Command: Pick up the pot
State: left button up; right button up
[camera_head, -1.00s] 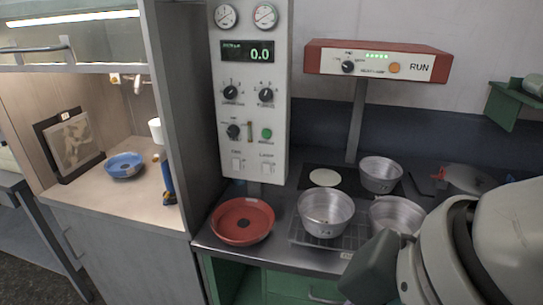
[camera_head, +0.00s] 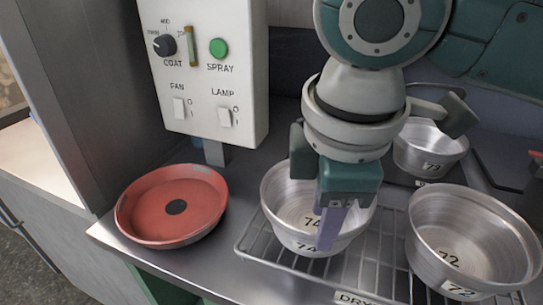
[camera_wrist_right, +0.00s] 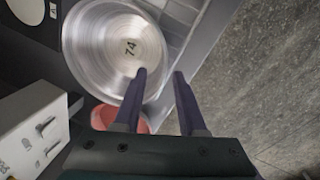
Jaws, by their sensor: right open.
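The silver pot marked 74 (camera_head: 288,232) stands upright on the wire drying rack in the head view. It also shows from above in the right wrist view (camera_wrist_right: 105,55). My right gripper (camera_head: 330,228) is over its near right side, fingers pointing down, and hides part of it. In the right wrist view the open fingers (camera_wrist_right: 160,74) are empty. One finger overlaps the pot's inside, and the other appears just outside its rim. I cannot tell whether they touch it. Similar pots marked 72 (camera_head: 472,242) and 73 (camera_head: 430,150) stand to the right. My left gripper is not in view.
A red round pan (camera_head: 172,222) lies left of the pot on the metal counter. A white control box (camera_head: 212,75) hangs behind, above the counter. The counter's front edge is close.

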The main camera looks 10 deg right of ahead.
jog(key=x, duration=0.6)
jog(key=shift+s+d, duration=0.15)
jog(key=shift+s, duration=0.15)
jog(key=shift+c, duration=0.3)
grip_shut()
dwell(0.7)
